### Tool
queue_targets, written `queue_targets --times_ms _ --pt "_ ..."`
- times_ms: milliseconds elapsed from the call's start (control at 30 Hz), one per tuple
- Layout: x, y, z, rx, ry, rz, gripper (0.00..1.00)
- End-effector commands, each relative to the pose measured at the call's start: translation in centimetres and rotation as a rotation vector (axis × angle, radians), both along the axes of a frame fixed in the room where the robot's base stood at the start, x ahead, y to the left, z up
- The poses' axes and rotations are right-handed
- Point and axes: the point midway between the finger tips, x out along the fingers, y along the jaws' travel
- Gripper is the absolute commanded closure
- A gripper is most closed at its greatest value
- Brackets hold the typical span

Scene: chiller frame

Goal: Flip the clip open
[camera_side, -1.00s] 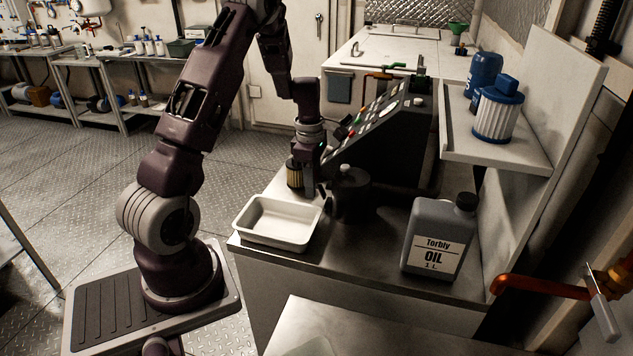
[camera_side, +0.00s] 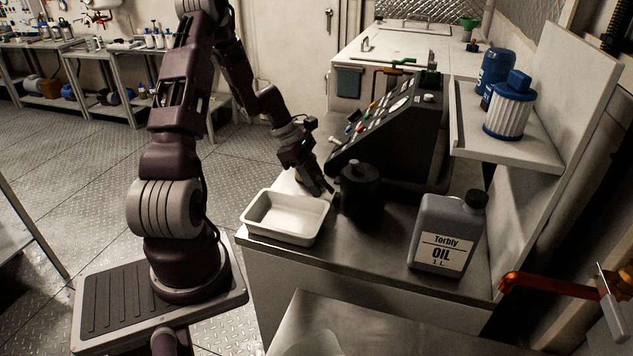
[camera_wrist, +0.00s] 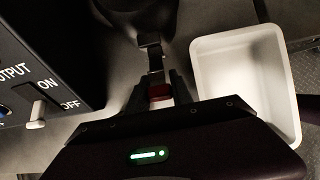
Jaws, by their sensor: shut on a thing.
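A round black housing (camera_side: 360,195) with a small knob on top stands upright on the metal bench. In the wrist view the housing (camera_wrist: 138,18) is at the top. The clip (camera_wrist: 154,55), a narrow dark strap, runs from its side down to a small red tab. My gripper (camera_wrist: 160,91) has its two fingers on either side of the red tab and is shut on the clip. In the side view my gripper (camera_side: 326,190) is tilted against the left side of the housing. The clip is hidden there.
A white tray (camera_side: 287,238) sits just left and in front of the housing. A grey oil jug (camera_side: 443,237) stands to the right. A sloped control panel (camera_side: 385,140) is behind. A shelf (camera_side: 505,150) with blue-topped filters is at the right.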

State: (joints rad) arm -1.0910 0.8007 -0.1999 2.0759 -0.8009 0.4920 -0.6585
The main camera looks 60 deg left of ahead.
Motion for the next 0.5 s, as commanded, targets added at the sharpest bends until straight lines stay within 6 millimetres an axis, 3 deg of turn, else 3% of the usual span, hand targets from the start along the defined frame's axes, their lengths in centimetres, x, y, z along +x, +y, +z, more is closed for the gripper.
queue_targets --times_ms 267,300,400,500 --pt "-0.06 0.11 -0.13 0.003 0.003 0.001 1.0" --pt "-0.07 0.11 -0.15 0.003 0.003 0.001 0.71" --pt "-0.06 0.08 -0.13 0.002 0.002 0.001 0.52" --pt "-0.05 0.05 -0.11 0.001 0.002 0.001 0.51"
